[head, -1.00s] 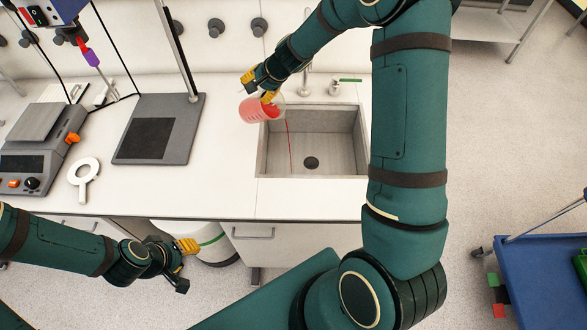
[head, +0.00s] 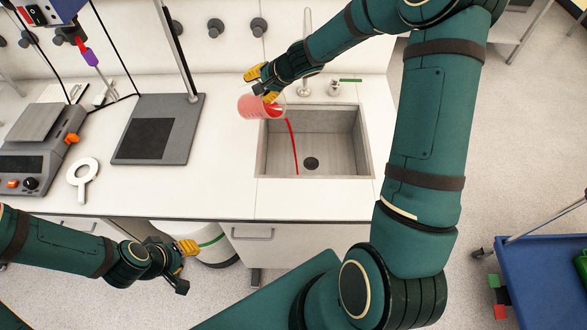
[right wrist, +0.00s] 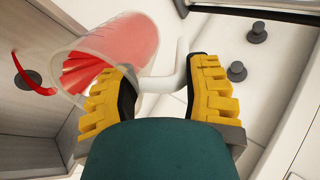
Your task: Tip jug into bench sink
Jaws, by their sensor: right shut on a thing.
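The clear jug (head: 247,105) holds red juice and is tilted over the left edge of the bench sink (head: 340,154). A red stream runs from its mouth down into the basin, near the dark drain (head: 311,163). My right gripper (head: 261,85) is shut on the jug's handle. In the right wrist view the pale handle (right wrist: 165,82) sits between the yellow pads, with the tipped jug (right wrist: 125,42) to the left. My left gripper (head: 184,266) is open and empty, low in front of the bench.
A tap (head: 305,60) stands behind the sink. A grey stand base (head: 185,140), a white ring-shaped tool (head: 83,180) and a balance (head: 35,150) are on the bench to the left. A blue cart (head: 545,285) is at right.

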